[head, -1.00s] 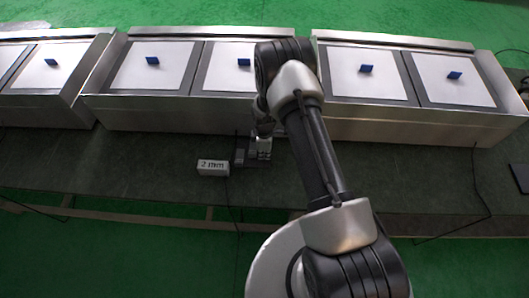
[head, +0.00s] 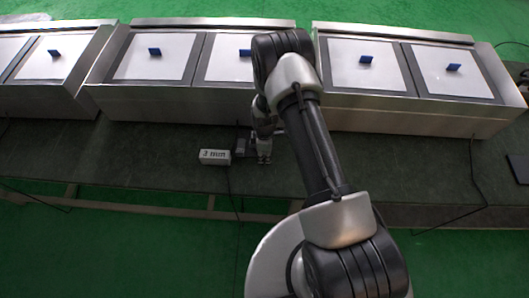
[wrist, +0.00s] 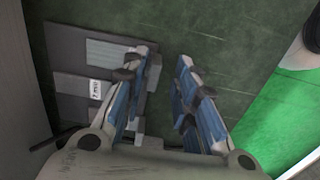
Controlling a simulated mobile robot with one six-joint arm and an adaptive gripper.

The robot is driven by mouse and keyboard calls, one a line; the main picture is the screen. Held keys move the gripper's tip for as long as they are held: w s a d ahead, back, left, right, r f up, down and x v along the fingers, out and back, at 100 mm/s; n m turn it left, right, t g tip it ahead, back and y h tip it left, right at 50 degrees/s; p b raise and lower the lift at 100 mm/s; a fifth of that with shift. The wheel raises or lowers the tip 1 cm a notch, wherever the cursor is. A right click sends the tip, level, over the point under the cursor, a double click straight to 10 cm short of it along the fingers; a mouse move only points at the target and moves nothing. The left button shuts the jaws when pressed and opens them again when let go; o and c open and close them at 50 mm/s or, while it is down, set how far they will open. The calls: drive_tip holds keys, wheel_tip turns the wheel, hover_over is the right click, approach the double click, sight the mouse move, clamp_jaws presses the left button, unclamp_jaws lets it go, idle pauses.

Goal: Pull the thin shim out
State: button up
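My gripper (wrist: 165,58) is open in the wrist view, its two blue fingers apart and pointing at the dark bench. A dark grey plate assembly (wrist: 68,68) lies at the left, with a lighter ribbed plate (wrist: 112,55) and a small white label (wrist: 95,88) on it. The left finger overlaps the right edge of this assembly; I cannot tell whether it touches. Which layer is the thin shim I cannot tell. In the head view my gripper (head: 264,150) is low at the bench, beside a small dark grey block (head: 241,146).
A white box (head: 215,157) with text that seems to read "3 mm" stands left of the gripper. Steel heater units with white plates (head: 365,68) and blue tabs (head: 366,59) line the back.

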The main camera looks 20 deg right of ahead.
drive_tip(key=shift+w, duration=0.1)
drive_tip(key=shift+r, duration=0.25)
wheel_tip(320, 180, up, 12)
drive_tip(key=shift+f, duration=0.2)
idle(0.6)
drive_tip(key=s+r+m+t, duration=0.1)
drive_tip(key=s+r+m, duration=0.15)
drive_tip(key=r, duration=0.95)
drive_tip(key=s+r+m+t, duration=0.15)
drive_tip(key=r+m, duration=0.25)
drive_tip(key=r, duration=0.9)
drive_tip(key=s+r+m+t, duration=0.1)
drive_tip(key=s+r+m, duration=0.3)
drive_tip(key=s, duration=0.6)
drive_tip(key=s+r+m+t, duration=0.1)
drive_tip(key=s+r+m, duration=0.3)
drive_tip(key=s+r, duration=0.4)
drive_tip(key=s, duration=0.3)
drive_tip(key=shift+s+d+r, duration=0.25)
drive_tip(key=shift+d+r, duration=0.1)
